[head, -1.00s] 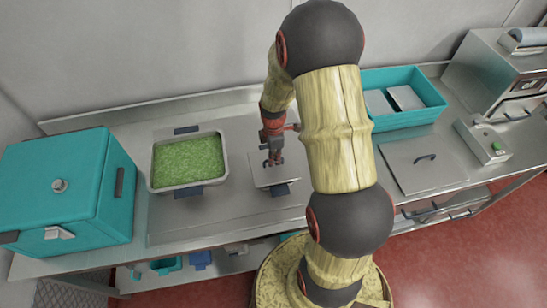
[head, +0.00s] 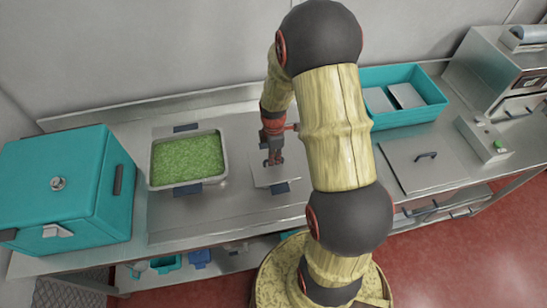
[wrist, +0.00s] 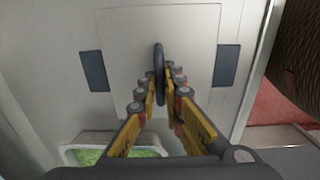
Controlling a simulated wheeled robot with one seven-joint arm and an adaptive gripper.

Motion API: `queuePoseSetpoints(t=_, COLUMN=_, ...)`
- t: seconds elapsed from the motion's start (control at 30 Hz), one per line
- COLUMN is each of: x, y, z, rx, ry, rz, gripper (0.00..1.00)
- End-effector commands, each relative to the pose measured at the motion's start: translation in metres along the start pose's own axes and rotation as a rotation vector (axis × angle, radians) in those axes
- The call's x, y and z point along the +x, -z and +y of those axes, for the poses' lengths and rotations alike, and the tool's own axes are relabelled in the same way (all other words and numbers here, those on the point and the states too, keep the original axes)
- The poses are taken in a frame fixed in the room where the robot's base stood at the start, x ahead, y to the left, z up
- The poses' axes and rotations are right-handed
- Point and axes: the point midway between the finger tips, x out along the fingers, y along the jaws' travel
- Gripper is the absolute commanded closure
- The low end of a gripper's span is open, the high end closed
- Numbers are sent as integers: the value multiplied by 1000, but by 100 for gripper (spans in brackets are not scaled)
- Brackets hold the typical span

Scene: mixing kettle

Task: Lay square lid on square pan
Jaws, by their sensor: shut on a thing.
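The flat grey square lid (wrist: 200,30) has a dark upright handle (wrist: 159,72), and my gripper (wrist: 161,85) is shut on that handle. In the head view, my gripper (head: 272,160) is over the lid (head: 265,177) in the middle of the worktop. Dark blue pan handles show on both sides of the lid in the wrist view, at the left (wrist: 95,70) and right (wrist: 227,65). The lid covers the square pan's opening from above. I cannot tell whether it rests on the rim or hangs just above it. My arm hides part of the lid in the head view.
A pan of green food (head: 187,158) sits left of the lid. A teal box (head: 65,190) stands at the far left. A teal tray (head: 433,107), another handled lid (head: 412,172) and a green-button control box (head: 484,138) are at the right.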

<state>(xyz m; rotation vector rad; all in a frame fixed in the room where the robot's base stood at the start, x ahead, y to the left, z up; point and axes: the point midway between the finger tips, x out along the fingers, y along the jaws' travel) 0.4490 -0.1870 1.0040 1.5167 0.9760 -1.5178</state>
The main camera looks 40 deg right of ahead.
Motion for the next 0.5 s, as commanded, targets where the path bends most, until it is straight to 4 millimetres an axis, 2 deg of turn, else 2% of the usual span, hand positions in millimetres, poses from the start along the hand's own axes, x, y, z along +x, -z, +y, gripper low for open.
queuePoseSetpoints(t=0.1, x=-1, y=0, z=0, rx=0, ry=-1, rz=0, gripper=100)
queuePoseSetpoints(t=0.13, x=-1, y=0, z=0, rx=0, ry=-1, rz=0, gripper=90)
queuePoseSetpoints(t=0.5, x=0, y=0, z=0, rx=0, ry=0, rz=0, gripper=70)
